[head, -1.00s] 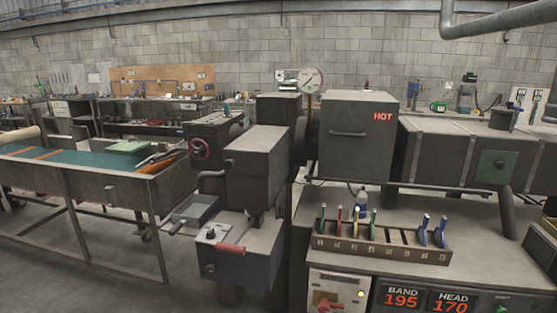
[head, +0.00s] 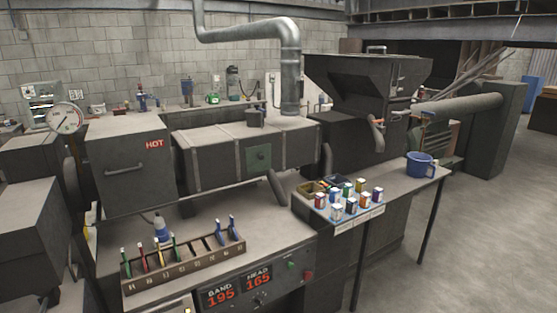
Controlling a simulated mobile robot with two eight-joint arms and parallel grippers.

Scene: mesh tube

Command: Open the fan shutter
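Neither of my grippers shows in the head view. No part is labelled as a fan shutter. A green square plate (head: 258,158) with a small dark knob or hole sits on the front of the long grey barrel cover (head: 210,160); I cannot tell whether it is the shutter or whether it is open. A short round dark stub (head: 255,118) stands on top of the cover. A grey box marked HOT (head: 128,165) with a front handle is left of the cover.
A slotted rack (head: 185,270) with coloured-handled tools stands on the bench. A hopper (head: 368,80) and a metal duct (head: 290,65) rise behind. Open floor lies at right.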

